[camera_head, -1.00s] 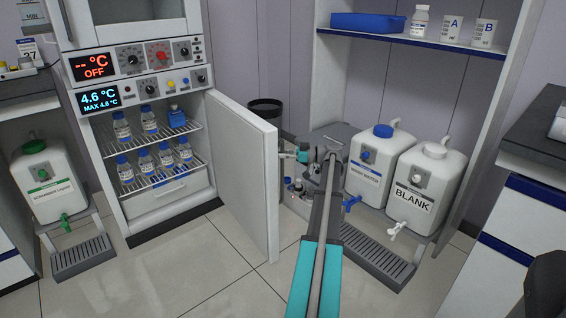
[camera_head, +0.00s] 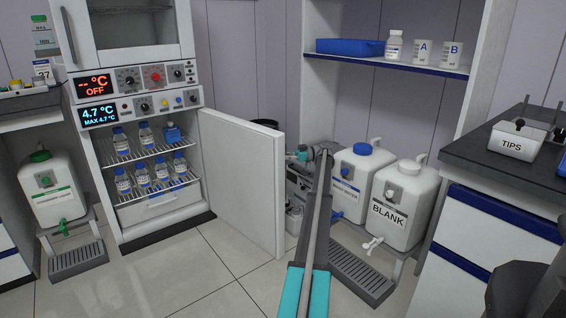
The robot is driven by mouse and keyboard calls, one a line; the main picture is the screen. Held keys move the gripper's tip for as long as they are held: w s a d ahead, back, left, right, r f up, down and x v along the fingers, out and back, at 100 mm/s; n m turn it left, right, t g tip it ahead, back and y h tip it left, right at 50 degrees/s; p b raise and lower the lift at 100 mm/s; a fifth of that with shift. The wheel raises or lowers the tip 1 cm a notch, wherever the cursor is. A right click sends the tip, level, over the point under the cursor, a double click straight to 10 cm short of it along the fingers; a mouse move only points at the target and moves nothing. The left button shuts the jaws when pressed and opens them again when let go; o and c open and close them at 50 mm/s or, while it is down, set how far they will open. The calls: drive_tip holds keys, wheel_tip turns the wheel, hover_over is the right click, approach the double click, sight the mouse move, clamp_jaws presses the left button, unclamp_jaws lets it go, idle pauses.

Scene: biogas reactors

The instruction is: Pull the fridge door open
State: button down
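The fridge (camera_head: 112,155) stands at the left with its white door (camera_head: 240,180) swung wide open to the right. Its inside shows wire shelves with several blue-capped bottles (camera_head: 142,178) and a drawer below. The outer face and handle of the door are turned away from view. My arm (camera_head: 316,210) reaches from the bottom middle toward the back, right of the door. A teal-banded wrist part (camera_head: 302,154) shows beyond the door's free edge, apart from it in the picture. My gripper's fingers cannot be made out, so I cannot tell whether they are open or touch anything.
White canisters, one marked BLANK (camera_head: 401,203), stand on a rack with a drip tray (camera_head: 362,277) at the right. A green-capped canister (camera_head: 50,190) stands left of the fridge. A dark counter (camera_head: 480,150) is at the far right. The tiled floor before the door is clear.

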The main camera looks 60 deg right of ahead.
drive_tip(key=shift+w+d, duration=0.25)
drive_tip(key=shift+d, duration=0.2)
drive_tip(key=shift+s, duration=0.15)
drive_tip(key=c, duration=0.6)
unclamp_jaws()
drive_tip(key=shift+s, duration=0.15)
